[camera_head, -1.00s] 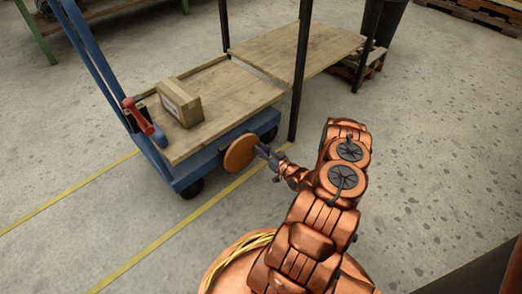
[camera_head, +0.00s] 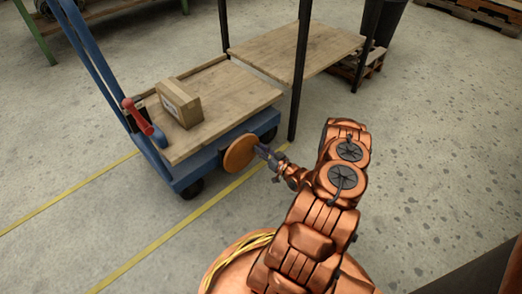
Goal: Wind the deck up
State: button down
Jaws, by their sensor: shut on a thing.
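The deck (camera_head: 222,104) is a wooden platform on a blue wheeled cart (camera_head: 190,172), with a cardboard box (camera_head: 180,103) lying on it. A round orange-brown wheel (camera_head: 239,154) sits on the cart's near side, below the deck's edge. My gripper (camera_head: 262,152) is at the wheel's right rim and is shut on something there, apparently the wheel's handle. The handle itself is too small and hidden by the fingers to make out. A red lever (camera_head: 137,115) stands at the cart's left end by the blue push bar.
A wooden shelf (camera_head: 300,52) on dark posts stands just beyond the deck's right end, seemingly a little apart from it. A dark post (camera_head: 300,75) rises close to my gripper. Yellow lines mark the floor. A dark bin (camera_head: 385,22) and pallets are behind.

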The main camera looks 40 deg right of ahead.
jog(key=shift+w+a, duration=0.1)
jog(key=shift+a, duration=0.25)
jog(key=c, duration=1.2)
grip_release()
jog(key=shift+o, duration=0.9)
jog(key=shift+d, duration=0.2)
jog(key=s, duration=1.2)
